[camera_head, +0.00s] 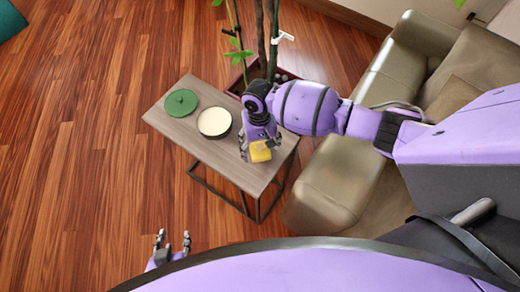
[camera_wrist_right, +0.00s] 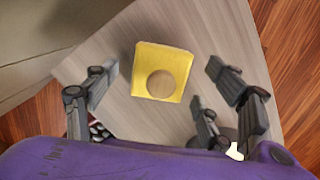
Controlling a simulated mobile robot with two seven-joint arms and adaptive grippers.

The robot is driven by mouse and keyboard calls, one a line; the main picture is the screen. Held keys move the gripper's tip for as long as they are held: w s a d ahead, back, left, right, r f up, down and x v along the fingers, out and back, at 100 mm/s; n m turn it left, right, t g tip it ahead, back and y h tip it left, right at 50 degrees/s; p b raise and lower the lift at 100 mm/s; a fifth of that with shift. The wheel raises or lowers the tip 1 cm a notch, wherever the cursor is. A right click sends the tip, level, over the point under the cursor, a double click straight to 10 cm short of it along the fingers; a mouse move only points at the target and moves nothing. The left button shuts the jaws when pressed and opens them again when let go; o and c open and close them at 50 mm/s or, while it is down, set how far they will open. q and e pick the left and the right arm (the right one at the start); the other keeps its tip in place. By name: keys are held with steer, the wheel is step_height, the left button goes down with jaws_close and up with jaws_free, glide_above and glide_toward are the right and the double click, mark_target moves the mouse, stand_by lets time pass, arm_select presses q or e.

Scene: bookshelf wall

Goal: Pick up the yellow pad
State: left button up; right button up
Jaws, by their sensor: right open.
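The yellow pad (camera_head: 260,152) lies on the small grey wooden table (camera_head: 186,140) near its right end. In the right wrist view the yellow pad (camera_wrist_right: 148,60) is squarish with a round tan patch in its middle. My right gripper (camera_head: 260,145) is above the pad, its open fingers to either side of it in the wrist view (camera_wrist_right: 160,92), with clear space between fingers and pad. My left gripper (camera_head: 172,245) is low at the bottom of the head view, away from the table, its fingers apart and empty.
A green disc (camera_head: 181,102) and a round cream-topped dark container (camera_head: 214,122) sit on the table left of my right gripper. A potted plant (camera_head: 262,45) stands behind the table. A beige sofa (camera_head: 335,180) is close on the right. Wooden floor is free on the left.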

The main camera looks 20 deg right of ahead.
steer(key=shift+f, duration=0.7)
steer(key=c, duration=1)
steer(key=shift+c, duration=1.1)
arm_select(q)
steer(key=shift+s+f, duration=0.1)
steer(key=shift+a, duration=0.1)
